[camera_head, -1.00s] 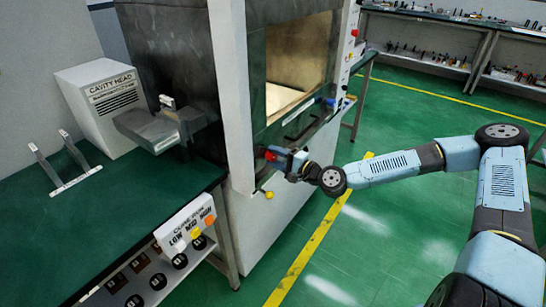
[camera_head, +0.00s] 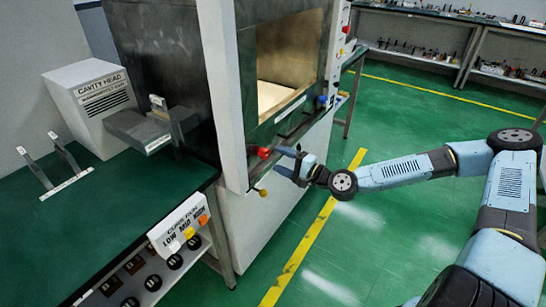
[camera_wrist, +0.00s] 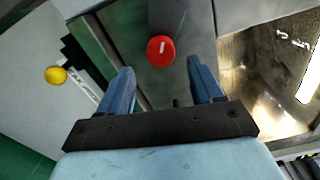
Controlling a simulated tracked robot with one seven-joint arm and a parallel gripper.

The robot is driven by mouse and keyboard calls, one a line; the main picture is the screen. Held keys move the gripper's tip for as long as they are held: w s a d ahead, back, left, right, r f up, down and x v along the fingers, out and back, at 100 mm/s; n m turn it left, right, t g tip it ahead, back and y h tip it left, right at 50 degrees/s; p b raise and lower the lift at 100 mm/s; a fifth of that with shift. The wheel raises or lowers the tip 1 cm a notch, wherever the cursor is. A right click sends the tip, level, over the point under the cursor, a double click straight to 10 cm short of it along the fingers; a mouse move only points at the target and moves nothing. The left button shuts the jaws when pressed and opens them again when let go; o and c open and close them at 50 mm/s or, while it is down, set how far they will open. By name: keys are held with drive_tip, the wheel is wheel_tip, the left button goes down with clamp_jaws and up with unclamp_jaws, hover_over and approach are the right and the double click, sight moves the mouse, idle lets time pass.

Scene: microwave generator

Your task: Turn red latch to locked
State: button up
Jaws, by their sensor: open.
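The red latch (camera_head: 264,153) is a round red knob on the front of the microwave cabinet, at the lower left of its opening. In the wrist view the red latch (camera_wrist: 161,51) shows a short white mark on its face, standing nearly upright in the picture. My gripper (camera_head: 284,160) is open just to the right of the latch in the head view. In the wrist view my gripper (camera_wrist: 160,78) has its two blue fingers apart, with the latch beyond the tips and between their lines. No contact with the latch shows.
A yellow knob (camera_head: 262,192) sits below the latch; it also shows in the wrist view (camera_wrist: 56,75). A blue knob (camera_head: 322,101) is at the opening's right. The green bench (camera_head: 150,205) with the cavity head box (camera_head: 97,105) stands left.

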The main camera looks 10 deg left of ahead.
drive_tip(key=v, duration=0.8)
drive_tip(key=shift+d, duration=0.3)
drive_tip(key=shift+f, duration=0.1)
